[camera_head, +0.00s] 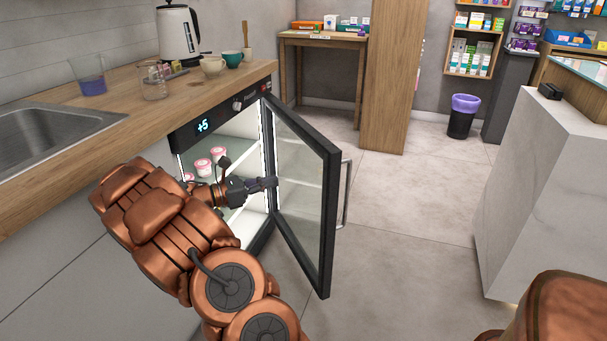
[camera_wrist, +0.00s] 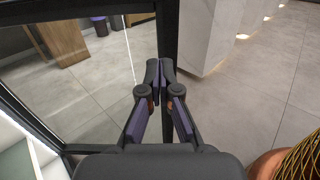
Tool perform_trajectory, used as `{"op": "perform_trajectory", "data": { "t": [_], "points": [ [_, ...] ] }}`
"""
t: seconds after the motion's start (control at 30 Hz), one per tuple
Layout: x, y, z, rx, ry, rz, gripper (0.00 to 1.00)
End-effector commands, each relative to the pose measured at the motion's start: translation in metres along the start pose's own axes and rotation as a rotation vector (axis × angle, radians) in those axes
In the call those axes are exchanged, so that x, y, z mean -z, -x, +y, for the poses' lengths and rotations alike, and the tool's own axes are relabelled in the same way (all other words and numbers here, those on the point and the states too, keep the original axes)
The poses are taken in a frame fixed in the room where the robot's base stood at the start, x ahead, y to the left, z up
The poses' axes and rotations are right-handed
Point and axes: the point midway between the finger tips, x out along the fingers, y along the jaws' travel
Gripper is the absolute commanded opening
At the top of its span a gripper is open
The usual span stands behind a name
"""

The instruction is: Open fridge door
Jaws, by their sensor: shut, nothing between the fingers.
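The fridge (camera_head: 204,127) is built in under the wooden counter, with a lit display on its top panel. Its black-framed glass door (camera_head: 328,225) stands wide open, swung out to the right, with a metal bar handle (camera_head: 345,193) on its outer face. My gripper (camera_head: 272,183) is shut and empty, on the inner side of the door in front of the glass. In the wrist view, my gripper's closed fingertips (camera_wrist: 159,72) are at the door's dark frame edge (camera_wrist: 167,30). I cannot tell whether they touch it. The handle is not visible in the wrist view.
Pink-and-white tubs (camera_head: 203,167) stand on a fridge shelf. On the counter (camera_head: 140,110) are a kettle (camera_head: 178,36), cups and glasses beside a sink (camera_head: 45,130). A white marble counter (camera_head: 545,190) stands at the right. The floor (camera_head: 410,220) between it and the door is clear.

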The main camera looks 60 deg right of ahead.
Motion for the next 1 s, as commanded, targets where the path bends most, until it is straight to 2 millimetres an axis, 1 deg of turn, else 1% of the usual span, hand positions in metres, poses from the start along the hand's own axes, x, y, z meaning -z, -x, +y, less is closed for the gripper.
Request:
{"op": "perform_trajectory", "data": {
  "t": [0.17,0.23,0.7,0.83,1.0],
  "points": [
    [0.002,-0.015,0.001,0.001,0.003,-0.002,0.00],
    [0.002,-0.025,0.001,0.000,0.002,-0.002,0.00],
    [0.003,-0.107,-0.001,0.004,-0.002,-0.001,0.00],
    [0.002,-0.124,0.000,0.003,-0.001,-0.001,0.00],
    [0.002,-0.136,0.001,0.000,0.001,-0.001,0.00]
  ]
}}
